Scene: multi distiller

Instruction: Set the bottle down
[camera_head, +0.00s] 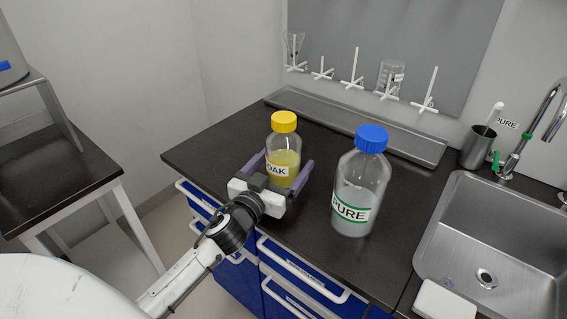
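A clear bottle (286,148) with a yellow cap, yellow liquid and a label showing "OAK" stands upright over the dark bench, near its front left part. My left gripper (288,160) is around it, with one purple finger on each side. The fingers are spread wider than the bottle and look open. The gripper's body hides the lower front of the bottle, so contact of its base with the bench is not visible. A larger bottle (358,190) with a blue cap and a "PURE" label stands upright to the right, apart from the gripper. My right gripper is not in view.
The dark bench (215,150) has free room left of the yellow-capped bottle. A grey tray (410,142) runs along the back below a peg rack with glassware. A metal sink (500,235) with a tap and a metal cup (478,148) are at the right.

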